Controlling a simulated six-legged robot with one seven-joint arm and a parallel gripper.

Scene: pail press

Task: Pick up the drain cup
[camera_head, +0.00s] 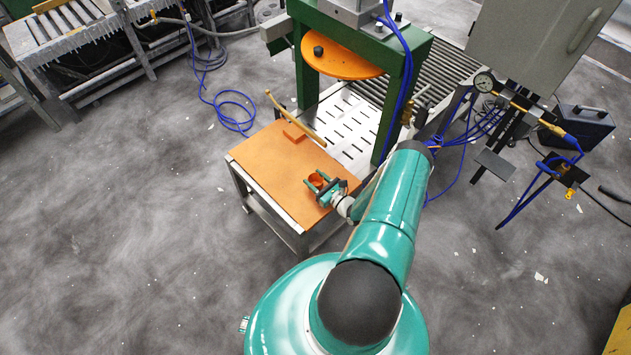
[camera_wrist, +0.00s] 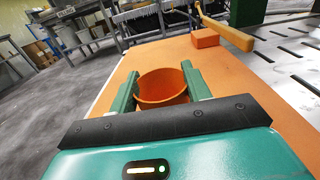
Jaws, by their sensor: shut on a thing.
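The drain cup is an orange round cup (camera_wrist: 162,88), upright and open at the top, between the two green fingers of my gripper (camera_wrist: 160,90) in the wrist view. My gripper is shut on it, with one finger against each side. In the head view the cup (camera_head: 317,181) shows small between the fingers of my gripper (camera_head: 320,183), at the right part of the orange-topped table (camera_head: 270,168). The cup's base is hidden, so I cannot tell whether it touches the table top.
A small orange block (camera_wrist: 205,38) and a wooden-handled tool (camera_wrist: 228,32) lie at the table's far side. A slotted metal plate (camera_head: 335,135) adjoins the table beneath the green press frame (camera_head: 391,110) with its orange disc (camera_head: 345,62). Blue hose (camera_head: 232,112) lies on the floor.

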